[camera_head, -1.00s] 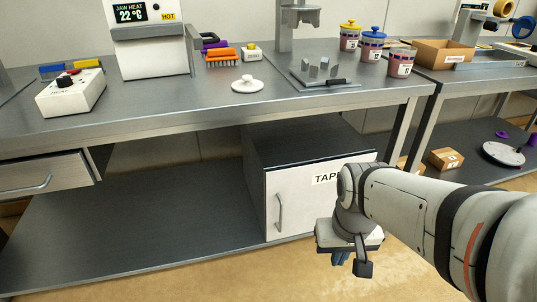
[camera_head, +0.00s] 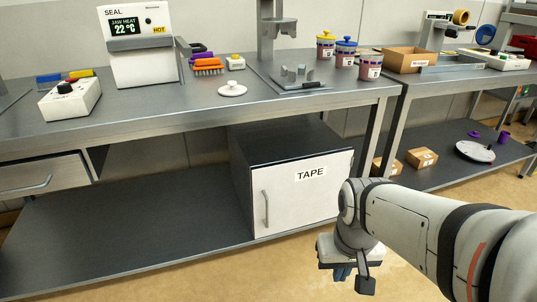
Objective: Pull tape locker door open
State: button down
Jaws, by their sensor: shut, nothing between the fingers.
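The tape locker (camera_head: 290,140) stands on the lower shelf under the bench, with a dark top and a white front. Its white door (camera_head: 305,205) carries the label TAPE (camera_head: 311,174) and looks shut. A vertical metal handle (camera_head: 266,209) is on the door's left side. My gripper (camera_head: 352,275) hangs at the end of my arm, in front of and to the right of the locker, low over the floor. It is apart from the handle. The fingers point down, look shut and hold nothing. The arm hides the area right of the door.
The lower shelf (camera_head: 130,235) left of the locker is bare. The bench top (camera_head: 180,109) overhangs the locker. Cardboard boxes (camera_head: 421,158) sit on the right shelf. Tan floor (camera_head: 265,272) is open in front.

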aim_at(288, 196)
jog(key=i, duration=0.85)
jog(key=u, duration=0.05)
